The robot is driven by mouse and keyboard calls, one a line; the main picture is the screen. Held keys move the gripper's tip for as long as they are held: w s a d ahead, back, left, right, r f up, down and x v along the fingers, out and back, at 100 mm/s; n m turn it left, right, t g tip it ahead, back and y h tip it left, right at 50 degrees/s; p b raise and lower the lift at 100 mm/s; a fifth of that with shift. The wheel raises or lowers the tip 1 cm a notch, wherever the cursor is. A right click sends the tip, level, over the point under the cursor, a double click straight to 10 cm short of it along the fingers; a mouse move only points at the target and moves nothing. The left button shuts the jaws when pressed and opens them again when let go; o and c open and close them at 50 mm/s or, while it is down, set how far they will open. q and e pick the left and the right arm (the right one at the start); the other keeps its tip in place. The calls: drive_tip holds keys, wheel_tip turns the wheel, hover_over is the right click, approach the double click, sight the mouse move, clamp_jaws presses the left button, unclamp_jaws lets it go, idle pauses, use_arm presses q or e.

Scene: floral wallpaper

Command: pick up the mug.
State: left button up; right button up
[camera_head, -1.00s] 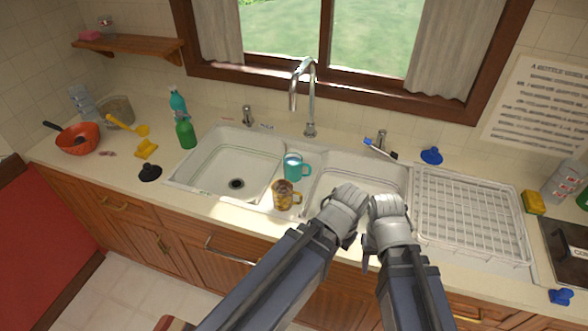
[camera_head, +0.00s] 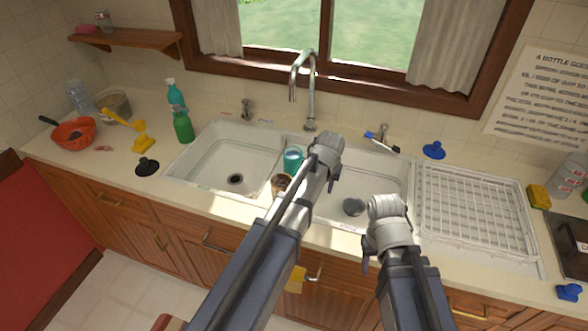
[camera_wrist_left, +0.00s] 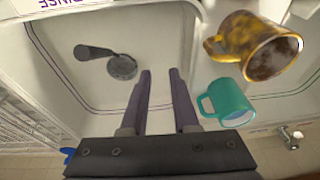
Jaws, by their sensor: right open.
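Two mugs stand by the divider between the sink basins. The teal mug (camera_head: 293,160) is partly hidden by my left arm in the head view; it shows upright-handled beside the fingers in the wrist view (camera_wrist_left: 229,101). The brown and yellow mug (camera_head: 279,183) is mostly hidden by my left arm; in the wrist view (camera_wrist_left: 254,46) its handle points left. My left gripper (camera_wrist_left: 160,71) is open and empty over the right basin, with both mugs to the right of its fingers in the wrist view. My right gripper (camera_head: 384,205) is open near the right basin's front corner.
A grey round piece with a handle (camera_wrist_left: 121,67) lies in the right basin. The faucet (camera_head: 310,95) rises behind the divider. A white dish rack (camera_head: 473,205) stands at right. Bottles (camera_head: 183,127) and a red colander (camera_head: 73,132) are at left.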

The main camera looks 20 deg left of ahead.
sight(297, 163)
use_arm(q)
drive_tip(key=shift+w+a+f+n+t+b, duration=0.4)
drive_tip(key=shift+w+a, duration=0.9)
drive_tip(key=shift+w, duration=0.55)
drive_tip(key=shift+w+a+f+n+t+b, duration=0.25)
drive_tip(key=shift+w+a+f+b, duration=0.25)
drive_tip(key=shift+w+a, duration=1.05)
drive_tip(key=shift+w+a+f+n+t+b, duration=0.4)
drive_tip(key=shift+w+a, duration=0.6)
drive_tip(key=shift+w, duration=1.1)
drive_tip(key=shift+g, duration=0.25)
drive_tip(key=b+x, duration=0.1)
drive_tip(key=x, duration=0.1)
drive_tip(key=b+x, duration=0.1)
drive_tip(key=b, duration=0.1)
drive_tip(key=b+x, duration=0.2)
drive_tip(key=shift+w+a+f, duration=0.25)
drive_tip(key=shift+w, duration=0.15)
drive_tip(key=shift+r, duration=0.1)
drive_tip(key=shift+c, duration=0.3)
clamp_jaws()
